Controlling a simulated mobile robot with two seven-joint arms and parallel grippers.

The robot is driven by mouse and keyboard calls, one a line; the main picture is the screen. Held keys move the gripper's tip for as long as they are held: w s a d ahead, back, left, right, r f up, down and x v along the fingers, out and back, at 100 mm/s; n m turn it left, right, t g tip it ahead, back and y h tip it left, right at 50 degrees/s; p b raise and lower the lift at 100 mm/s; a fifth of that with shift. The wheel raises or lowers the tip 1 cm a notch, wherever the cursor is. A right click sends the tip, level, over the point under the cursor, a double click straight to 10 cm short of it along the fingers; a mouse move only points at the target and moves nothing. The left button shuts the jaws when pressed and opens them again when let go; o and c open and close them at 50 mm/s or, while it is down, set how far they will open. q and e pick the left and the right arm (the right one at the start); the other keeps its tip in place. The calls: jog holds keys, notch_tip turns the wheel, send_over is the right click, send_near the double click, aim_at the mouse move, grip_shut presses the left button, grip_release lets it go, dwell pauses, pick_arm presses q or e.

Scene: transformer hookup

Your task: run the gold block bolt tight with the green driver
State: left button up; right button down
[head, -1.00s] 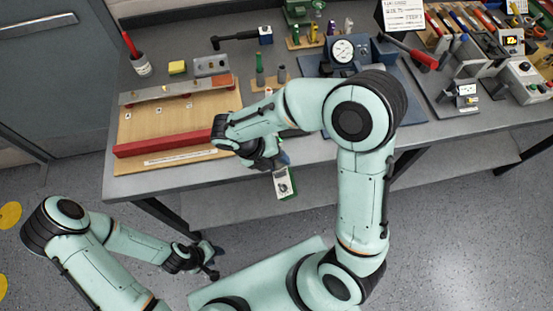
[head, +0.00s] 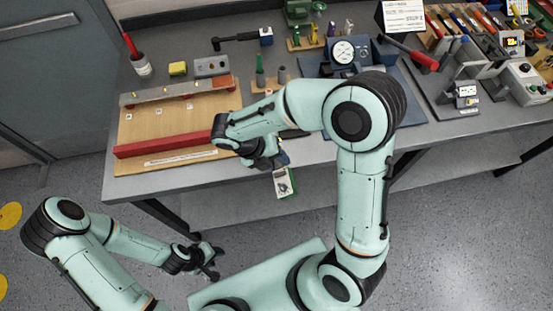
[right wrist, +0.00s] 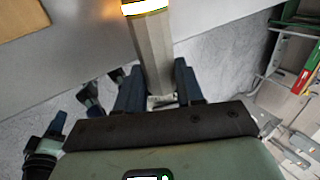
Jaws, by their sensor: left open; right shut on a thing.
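My right gripper (right wrist: 160,88) is shut on a grey faceted tool (right wrist: 153,48) with a bright yellow-white band at its far end. In the head view the right gripper (head: 268,160) is in front of the bench's front edge, with a green and white part (head: 284,182) just below it. I cannot tell whether this is the green driver. Small gold-coloured pieces sit along a grey bar (head: 213,83) on the wooden board; which one is the gold block, and its bolt, are too small to tell. My left gripper (head: 212,262) is open and empty, low in front of the bench.
The wooden board (head: 200,110) carries a red bar (head: 165,144). A yellow block (head: 178,68), a grey box (head: 211,66), a black tool (head: 237,40) and a dial gauge (head: 343,51) stand behind. More tools crowd the back right. The floor before the bench is clear.

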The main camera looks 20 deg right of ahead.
aim_at(279, 176)
jog(key=shift+s, duration=0.1)
dwell(0.3)
pick_arm(q)
jog(key=shift+s+f+b, duration=0.5)
jog(key=shift+s+f, duration=0.1)
jog(key=shift+s, duration=0.2)
pick_arm(e)
jog(key=shift+s+a, duration=0.3)
jog(key=shift+s, duration=0.75)
jog(key=shift+s+a, duration=0.25)
jog(key=shift+s, duration=0.8)
